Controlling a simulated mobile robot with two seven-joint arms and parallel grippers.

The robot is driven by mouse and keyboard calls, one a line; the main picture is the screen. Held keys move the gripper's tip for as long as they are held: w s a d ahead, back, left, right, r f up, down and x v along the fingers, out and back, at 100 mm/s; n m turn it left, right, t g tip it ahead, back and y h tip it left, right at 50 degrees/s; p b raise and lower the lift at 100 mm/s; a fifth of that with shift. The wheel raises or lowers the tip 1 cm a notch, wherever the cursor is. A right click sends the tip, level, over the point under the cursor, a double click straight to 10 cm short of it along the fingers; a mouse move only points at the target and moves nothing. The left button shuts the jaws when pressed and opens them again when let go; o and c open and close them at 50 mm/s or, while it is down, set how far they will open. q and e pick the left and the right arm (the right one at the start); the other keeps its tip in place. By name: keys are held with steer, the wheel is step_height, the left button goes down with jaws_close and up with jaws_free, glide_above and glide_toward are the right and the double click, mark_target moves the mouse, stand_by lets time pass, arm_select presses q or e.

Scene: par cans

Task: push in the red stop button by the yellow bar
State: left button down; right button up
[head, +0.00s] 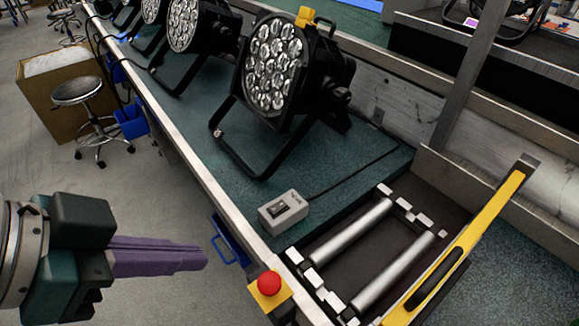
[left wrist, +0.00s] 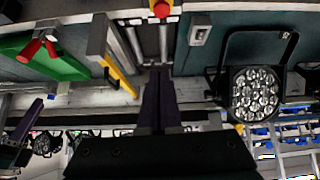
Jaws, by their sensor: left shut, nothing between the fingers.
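The red stop button (head: 269,283) is a round mushroom head on a yellow box at the bench's front edge, beside the roller section. It also shows at the top of the left wrist view (left wrist: 161,8). The yellow bar (head: 460,246) slopes across the far side of the rollers, and also shows in the left wrist view (left wrist: 122,77). My left gripper (head: 204,258) has its purple fingers shut and empty, left of the button and apart from it. My right gripper (left wrist: 39,106) seems to show only as purple fingers at the left of the wrist view, its opening unclear.
A grey switch box (head: 284,211) with a cable sits on the green bench mat behind the button. A large black par can (head: 285,75) stands farther back. Metal rollers (head: 350,235) lie between button and bar. A blue bin (head: 230,243) hangs below the bench edge.

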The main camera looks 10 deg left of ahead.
arm_select(q)
step_height(320, 180, down, 8)
steer(key=w+b, duration=0.1)
steer(key=b, duration=0.4)
steer(key=shift+w+a+t+h, duration=0.2)
steer(key=shift+w+t+h, duration=0.1)
steer(key=shift+w+h, duration=0.1)
arm_select(e)
step_height(320, 180, down, 8)
steer(key=shift+f, duration=0.25)
arm_select(q)
steer(key=b, duration=0.3)
glide_above(275, 276)
steer(key=s+a, duration=0.2)
step_height(275, 276, down, 7)
steer(key=shift+d+f, duration=0.15)
step_height(275, 276, down, 3)
steer(key=shift+s+r+b, duration=0.15)
steer(key=shift+r+b, duration=0.05)
steer(key=shift+b, duration=0.3)
steer(key=shift+f, duration=0.55)
arm_select(e)
steer(key=shift+f, duration=1.9)
